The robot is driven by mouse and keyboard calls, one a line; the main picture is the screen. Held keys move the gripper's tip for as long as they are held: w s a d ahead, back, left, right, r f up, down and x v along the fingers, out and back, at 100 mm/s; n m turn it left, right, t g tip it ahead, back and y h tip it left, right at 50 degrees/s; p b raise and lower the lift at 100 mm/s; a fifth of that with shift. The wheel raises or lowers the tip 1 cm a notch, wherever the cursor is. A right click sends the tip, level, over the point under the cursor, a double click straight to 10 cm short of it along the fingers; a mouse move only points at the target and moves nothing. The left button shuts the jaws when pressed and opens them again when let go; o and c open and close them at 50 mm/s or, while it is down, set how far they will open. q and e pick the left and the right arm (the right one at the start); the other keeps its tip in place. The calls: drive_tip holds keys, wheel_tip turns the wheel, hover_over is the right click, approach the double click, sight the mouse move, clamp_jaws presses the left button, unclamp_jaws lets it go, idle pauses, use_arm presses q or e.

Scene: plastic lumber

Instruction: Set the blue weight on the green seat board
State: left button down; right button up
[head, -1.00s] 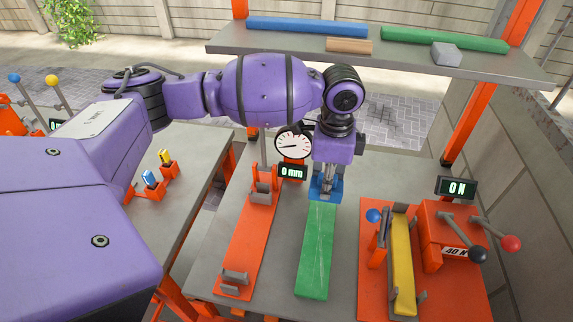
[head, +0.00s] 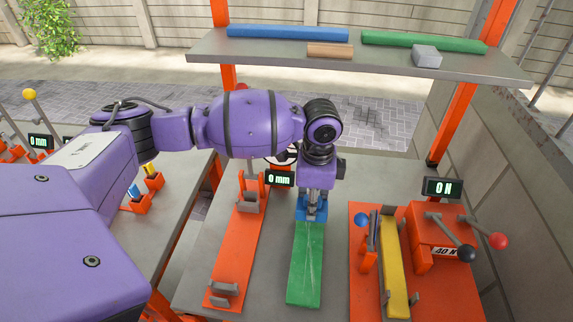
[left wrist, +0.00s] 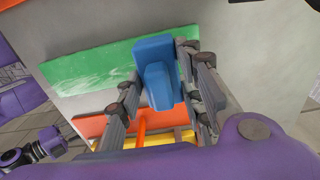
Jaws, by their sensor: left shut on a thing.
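The blue weight (head: 311,211) is held in my left gripper (head: 314,200), which is shut on it. In the head view it is at the far end of the green seat board (head: 306,268), which lies flat on the grey table. In the left wrist view the blue weight (left wrist: 155,65) sits between the fingers of my left gripper (left wrist: 158,85), in front of one end of the green board (left wrist: 85,72). I cannot tell whether the weight touches the board. My right gripper is not in view.
An orange fixture (head: 234,250) with a 0 mm display (head: 279,179) stands left of the board. A yellow bar (head: 395,265) lies in an orange rig to the right, with levers and a 0 N display (head: 442,187). A shelf (head: 300,54) above holds boards and a grey block (head: 427,56).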

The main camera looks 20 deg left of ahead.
use_arm(q)
drive_tip(key=shift+w+f, duration=0.1)
drive_tip(key=shift+f, duration=1.2)
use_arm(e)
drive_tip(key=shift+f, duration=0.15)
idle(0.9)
use_arm(q)
drive_tip(key=c, duration=1.3)
unclamp_jaws()
drive_tip(key=o, duration=0.4)
drive_tip(key=shift+f, duration=0.25)
drive_tip(key=shift+c, duration=0.2)
drive_tip(key=shift+o, duration=1.1)
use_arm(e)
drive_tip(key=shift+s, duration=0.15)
use_arm(q)
drive_tip(key=shift+r, duration=0.1)
drive_tip(key=shift+r+p, duration=0.55)
drive_tip(key=shift+r, duration=2.95)
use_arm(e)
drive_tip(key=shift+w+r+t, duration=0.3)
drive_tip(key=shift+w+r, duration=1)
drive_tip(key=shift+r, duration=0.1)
